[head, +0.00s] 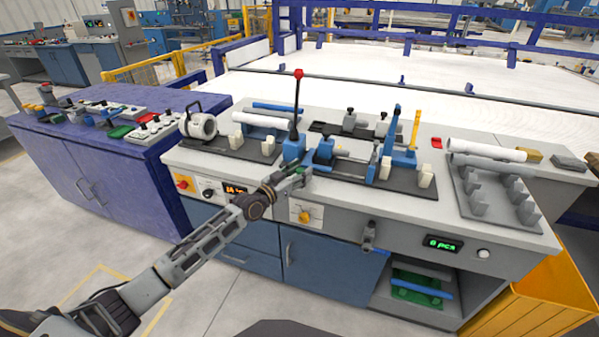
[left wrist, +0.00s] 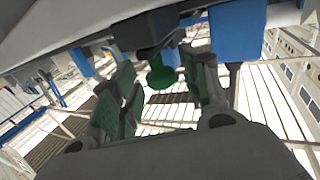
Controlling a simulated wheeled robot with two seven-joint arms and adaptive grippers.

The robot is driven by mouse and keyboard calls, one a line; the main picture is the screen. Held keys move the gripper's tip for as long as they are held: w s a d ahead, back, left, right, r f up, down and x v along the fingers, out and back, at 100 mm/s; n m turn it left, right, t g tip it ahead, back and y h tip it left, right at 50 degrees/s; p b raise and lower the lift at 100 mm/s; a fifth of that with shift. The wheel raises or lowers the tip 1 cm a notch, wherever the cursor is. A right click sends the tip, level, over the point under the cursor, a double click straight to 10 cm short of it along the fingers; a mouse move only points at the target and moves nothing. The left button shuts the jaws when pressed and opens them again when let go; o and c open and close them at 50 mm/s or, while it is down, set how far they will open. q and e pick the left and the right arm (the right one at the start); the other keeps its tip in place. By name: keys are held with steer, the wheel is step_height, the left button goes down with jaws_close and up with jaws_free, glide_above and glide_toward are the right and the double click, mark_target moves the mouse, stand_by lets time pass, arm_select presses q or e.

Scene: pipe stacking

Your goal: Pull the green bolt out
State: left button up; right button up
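The green bolt (left wrist: 160,74) shows in the left wrist view, under the dark underside of the blue-and-grey fixture. My left gripper (left wrist: 162,88) is open there. Its two green-padded fingers stand apart, one on each side of the bolt, with visible gaps between them and it. In the head view my left gripper (head: 298,174) is at the front edge of the bench, just below the blue fixture (head: 294,150) with the red-knobbed lever (head: 298,98). The bolt cannot be made out clearly in the head view. My right gripper is not in view.
The grey bench (head: 465,222) carries clamping fixtures, white pipes (head: 487,149) and a grey pipe rack (head: 488,200) at the right. A purple cabinet (head: 100,165) stands at the left. A yellow bin (head: 535,285) is at the lower right. The floor in front is clear.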

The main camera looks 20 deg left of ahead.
arm_select(q)
steer(key=shift+w, duration=0.1)
steer(key=v, duration=1.2)
stand_by(0.9)
steer(key=shift+f, duration=0.1)
stand_by(0.4)
